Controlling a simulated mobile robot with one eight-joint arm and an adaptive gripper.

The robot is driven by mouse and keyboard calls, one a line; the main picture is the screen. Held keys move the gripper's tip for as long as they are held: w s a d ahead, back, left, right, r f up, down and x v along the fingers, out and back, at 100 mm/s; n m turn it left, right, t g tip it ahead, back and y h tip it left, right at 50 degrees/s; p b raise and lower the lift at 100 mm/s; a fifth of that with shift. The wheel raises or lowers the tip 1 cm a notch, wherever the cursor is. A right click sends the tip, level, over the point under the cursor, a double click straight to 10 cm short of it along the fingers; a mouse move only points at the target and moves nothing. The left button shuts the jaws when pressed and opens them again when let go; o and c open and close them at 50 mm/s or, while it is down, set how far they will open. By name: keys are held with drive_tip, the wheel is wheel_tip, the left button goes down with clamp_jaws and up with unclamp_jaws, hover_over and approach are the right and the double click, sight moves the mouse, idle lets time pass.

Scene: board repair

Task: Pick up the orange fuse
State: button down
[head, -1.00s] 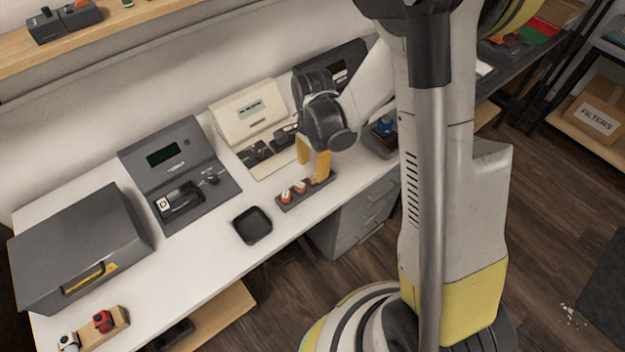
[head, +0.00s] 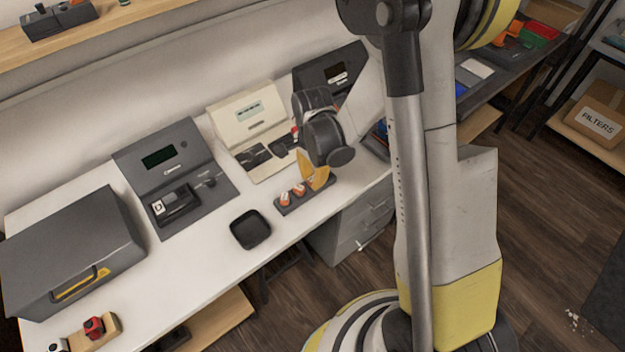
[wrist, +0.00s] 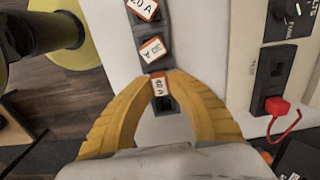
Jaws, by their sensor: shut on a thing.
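The fuse tray (head: 288,209) is a dark narrow holder at the front of the white bench. Two orange-and-white fuses sit in it, the left one (head: 283,198) and the middle one (head: 299,189). In the wrist view the upper fuses (wrist: 144,9) and (wrist: 152,49) are labelled; the lower reads about "30 A". My gripper (head: 318,180) is over the tray's right end, its yellow fingers closed together. In the wrist view its fingertips (wrist: 160,82) are shut on a third fuse (wrist: 160,87), marked "40 A", still at its slot. Its lower part is hidden.
A black square dish (head: 250,230) lies left of the tray. Grey and cream test units (head: 172,160) (head: 250,115) stand behind. A red plug (wrist: 276,105) with a wire shows right in the wrist view. A grey case (head: 75,250) is at left.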

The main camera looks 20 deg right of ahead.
sight(313, 178)
drive_tip(key=shift+r, duration=0.15)
wheel_tip(313, 178, up, 4)
drive_tip(key=p, duration=0.2)
drive_tip(key=shift+r+p, duration=0.25)
drive_tip(key=shift+p, duration=0.1)
drive_tip(key=s+d+r+p, duration=0.3)
drive_tip(key=s+d+r, duration=0.3)
drive_tip(key=s, duration=0.3)
drive_tip(key=shift+s+d, duration=0.2)
drive_tip(key=shift+d, duration=0.3)
drive_tip(key=shift+r, duration=0.1)
